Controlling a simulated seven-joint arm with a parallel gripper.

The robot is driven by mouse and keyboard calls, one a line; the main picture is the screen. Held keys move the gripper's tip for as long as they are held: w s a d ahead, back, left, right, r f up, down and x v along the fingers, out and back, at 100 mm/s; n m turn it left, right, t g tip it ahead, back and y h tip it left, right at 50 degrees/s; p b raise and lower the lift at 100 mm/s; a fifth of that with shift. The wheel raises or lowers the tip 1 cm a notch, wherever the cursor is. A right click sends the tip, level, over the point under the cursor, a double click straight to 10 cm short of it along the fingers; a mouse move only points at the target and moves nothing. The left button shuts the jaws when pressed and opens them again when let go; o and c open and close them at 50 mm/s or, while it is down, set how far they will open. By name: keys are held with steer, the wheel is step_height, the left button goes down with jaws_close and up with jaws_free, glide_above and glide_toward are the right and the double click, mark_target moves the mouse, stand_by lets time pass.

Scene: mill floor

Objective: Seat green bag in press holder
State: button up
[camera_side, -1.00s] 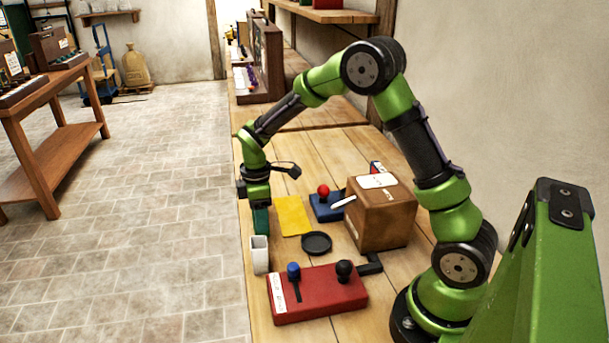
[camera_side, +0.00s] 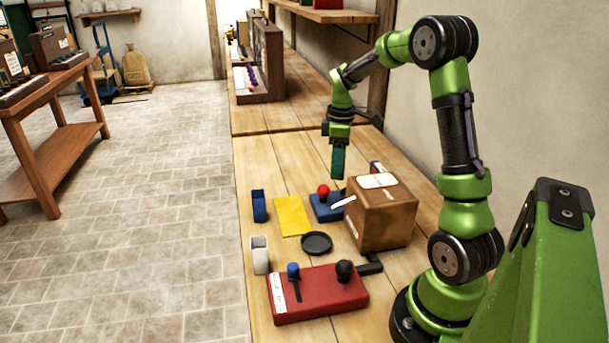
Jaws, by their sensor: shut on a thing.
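My gripper (camera_side: 338,146) is shut on the green bag (camera_side: 338,163), a dark green upright block that hangs below it. The bag is in the air, toward the back of the bench, and shows above and behind the blue base with a red ball knob (camera_side: 323,190). The bag's upper end is hidden by the fingers. I cannot tell for sure which thing is the press holder. A blue upright holder (camera_side: 259,206) and a white one (camera_side: 260,254) stand at the bench's left edge.
A brown box (camera_side: 381,215) with a white lever stands right of the blue base. A yellow sheet (camera_side: 293,215), a black dish (camera_side: 316,242) and a red box with blue and black knobs (camera_side: 320,295) lie nearer. The bench (camera_side: 280,165) behind the yellow sheet is clear.

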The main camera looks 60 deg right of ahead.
steer(key=shift+s+d+f, duration=0.5)
steer(key=shift+s+f, duration=0.1)
steer(key=shift+f, duration=0.45)
steer(key=shift+s+d+f, duration=0.5)
steer(key=shift+s+f, duration=0.15)
steer(key=shift+f, duration=0.35)
steer(key=shift+s+d+f, duration=0.5)
steer(key=shift+s+f, duration=0.1)
steer(key=shift+f, duration=0.45)
steer(key=shift+f, duration=0.6)
steer(key=o, duration=0.8)
steer(key=shift+r, duration=5.5)
